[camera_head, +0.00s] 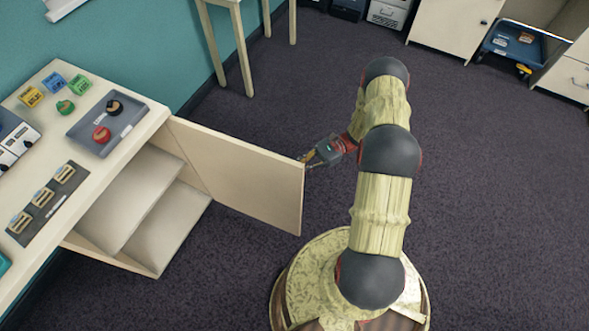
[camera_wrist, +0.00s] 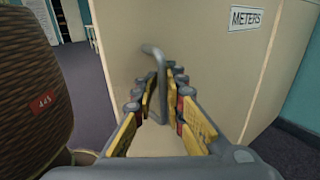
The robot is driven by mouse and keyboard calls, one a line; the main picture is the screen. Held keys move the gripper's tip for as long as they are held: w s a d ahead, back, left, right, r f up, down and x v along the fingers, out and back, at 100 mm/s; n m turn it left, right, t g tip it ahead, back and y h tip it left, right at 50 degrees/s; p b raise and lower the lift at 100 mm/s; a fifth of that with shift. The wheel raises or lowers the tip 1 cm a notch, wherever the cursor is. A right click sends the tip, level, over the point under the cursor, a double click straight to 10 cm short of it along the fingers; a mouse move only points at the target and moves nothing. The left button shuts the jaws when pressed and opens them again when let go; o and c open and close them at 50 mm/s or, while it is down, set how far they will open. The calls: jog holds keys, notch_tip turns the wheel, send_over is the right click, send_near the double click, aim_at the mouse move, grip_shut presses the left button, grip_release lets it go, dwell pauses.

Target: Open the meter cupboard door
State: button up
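The meter cupboard door (camera_head: 250,182) stands swung well out from the cupboard (camera_head: 112,258) below the worktop, and pale shelves show inside. In the wrist view the door face (camera_wrist: 120,30) carries a "METERS" label (camera_wrist: 246,18) and a grey bar handle (camera_wrist: 153,51). My gripper (camera_head: 306,159) is at the door's free edge, on its outer side.
A pale stool (camera_head: 236,35) stands behind the cupboard.

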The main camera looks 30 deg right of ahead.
jog(key=shift+w, duration=0.1)
jog(key=d, duration=1.2)
jog(key=shift+w, duration=0.3)
